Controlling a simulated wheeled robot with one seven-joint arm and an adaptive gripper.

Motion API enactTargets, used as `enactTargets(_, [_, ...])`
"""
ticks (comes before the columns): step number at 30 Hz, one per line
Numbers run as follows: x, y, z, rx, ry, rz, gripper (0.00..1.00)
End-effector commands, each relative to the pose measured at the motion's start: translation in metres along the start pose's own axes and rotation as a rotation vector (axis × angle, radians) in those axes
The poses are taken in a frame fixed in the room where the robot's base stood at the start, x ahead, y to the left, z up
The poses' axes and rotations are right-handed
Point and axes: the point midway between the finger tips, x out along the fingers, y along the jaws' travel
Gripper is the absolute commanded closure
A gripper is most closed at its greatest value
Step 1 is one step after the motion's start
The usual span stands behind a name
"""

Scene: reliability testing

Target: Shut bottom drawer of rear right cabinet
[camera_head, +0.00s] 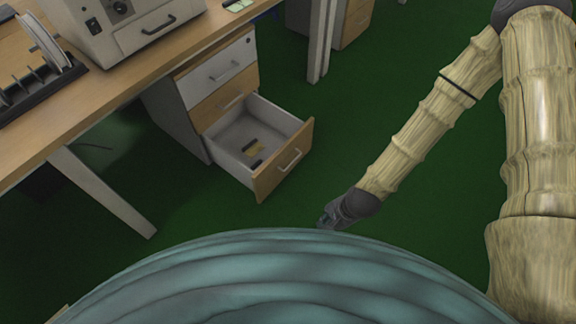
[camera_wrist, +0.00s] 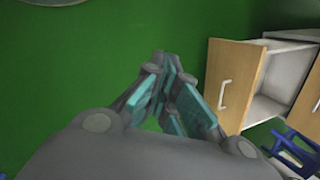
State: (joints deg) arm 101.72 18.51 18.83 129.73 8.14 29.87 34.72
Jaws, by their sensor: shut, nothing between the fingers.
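The cabinet (camera_head: 180,108) stands under the desk in the head view. Its bottom drawer (camera_head: 284,161) is pulled well out, with a wood-coloured front, a pale handle and a few small items inside. The upper drawers look closed. My gripper (camera_head: 325,222) is low over the floor, to the right of and nearer than the drawer front, apart from it. In the wrist view my gripper (camera_wrist: 166,68) is shut and empty, its fingertips together. An open drawer front (camera_wrist: 228,84) with a white handle shows to its right, not touching the fingers.
The desk (camera_head: 50,130) carries a white machine (camera_head: 135,35) and a black rack with discs (camera_head: 45,70). A slanted desk leg (camera_head: 103,190) stands left of the cabinet. Another cabinet (camera_head: 352,22) is at the back. Green floor (camera_head: 345,120) is clear around the drawer. A blue object (camera_wrist: 295,145) shows in the wrist view.

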Motion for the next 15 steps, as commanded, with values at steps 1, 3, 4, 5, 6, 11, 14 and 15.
enactTargets(1, [0.022, -0.009, -0.006, 0.057, -0.008, -0.023, 1.0])
enactTargets(3, [0.035, -0.024, -0.01, 0.139, -0.024, -0.05, 1.0])
enactTargets(4, [0.041, -0.031, -0.013, 0.176, -0.03, -0.062, 1.0])
enactTargets(5, [0.046, -0.037, -0.015, 0.213, -0.037, -0.074, 1.0])
enactTargets(6, [0.053, -0.046, -0.018, 0.26, -0.047, -0.089, 1.0])
enactTargets(11, [0.076, -0.083, -0.032, 0.45, -0.093, -0.15, 1.0])
enactTargets(14, [0.088, -0.106, -0.043, 0.567, -0.127, -0.188, 1.0])
enactTargets(15, [0.092, -0.115, -0.049, 0.615, -0.142, -0.203, 1.0])
